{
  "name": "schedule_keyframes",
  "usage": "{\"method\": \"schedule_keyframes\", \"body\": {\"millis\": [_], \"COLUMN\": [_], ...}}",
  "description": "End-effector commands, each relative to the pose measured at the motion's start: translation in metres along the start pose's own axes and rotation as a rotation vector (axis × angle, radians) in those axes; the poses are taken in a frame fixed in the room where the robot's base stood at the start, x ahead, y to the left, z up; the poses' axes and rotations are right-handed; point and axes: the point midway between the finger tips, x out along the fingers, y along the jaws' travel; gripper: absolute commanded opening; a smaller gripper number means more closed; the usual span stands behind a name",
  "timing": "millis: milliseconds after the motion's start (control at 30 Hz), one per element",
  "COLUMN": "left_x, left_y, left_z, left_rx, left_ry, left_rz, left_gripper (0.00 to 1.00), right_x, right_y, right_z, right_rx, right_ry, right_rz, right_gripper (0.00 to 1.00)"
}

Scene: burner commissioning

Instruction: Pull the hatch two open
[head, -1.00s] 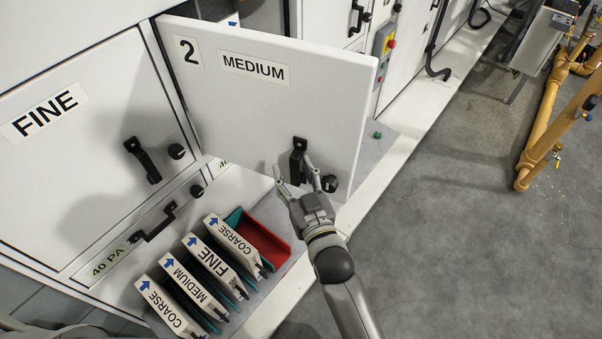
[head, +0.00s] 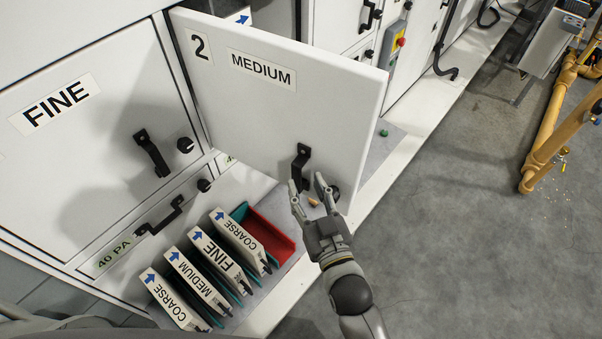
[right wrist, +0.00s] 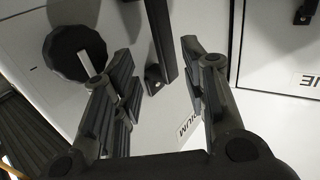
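Hatch two (head: 245,120), a white door marked "2" and "MEDIUM", stands swung out from the cabinet. Its black bar handle (head: 302,165) is near the lower free edge, with a round black knob to its right, partly hidden by a finger in the head view. The handle (right wrist: 160,40) and knob (right wrist: 75,52) also show in the right wrist view. My right gripper (head: 307,184) is open at the lower end of the handle. In the right wrist view its fingers (right wrist: 145,62) are spread, with the handle beyond the gap and no finger visibly closed on it. My left gripper is out of view.
The closed "FINE" door (head: 85,150) is to the left. Several labelled filters (head: 215,262) stand in a rack below, beside an empty red slot (head: 268,236). Grey floor (head: 440,230) is clear to the right, with yellow pipes (head: 545,140) beyond.

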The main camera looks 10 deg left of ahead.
Motion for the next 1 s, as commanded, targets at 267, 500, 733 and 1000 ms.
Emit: {"method": "schedule_keyframes", "body": {"millis": [267,500,733,1000], "left_x": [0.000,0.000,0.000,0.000], "left_y": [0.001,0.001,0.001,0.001], "left_z": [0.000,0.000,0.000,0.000], "left_rx": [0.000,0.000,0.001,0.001], "left_ry": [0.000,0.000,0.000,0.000], "left_rz": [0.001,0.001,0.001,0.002], "left_gripper": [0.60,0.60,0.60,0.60], "right_x": [-0.049,-0.062,-0.062,-0.062], "right_y": [0.004,0.005,0.005,0.005], "right_z": [0.003,0.003,0.003,0.003], "right_rx": [-0.001,0.000,0.000,0.000], "right_ry": [-0.007,-0.005,-0.005,-0.006], "right_rz": [0.004,0.005,0.005,0.005], "right_gripper": [0.41,0.41,0.41,0.41]}}
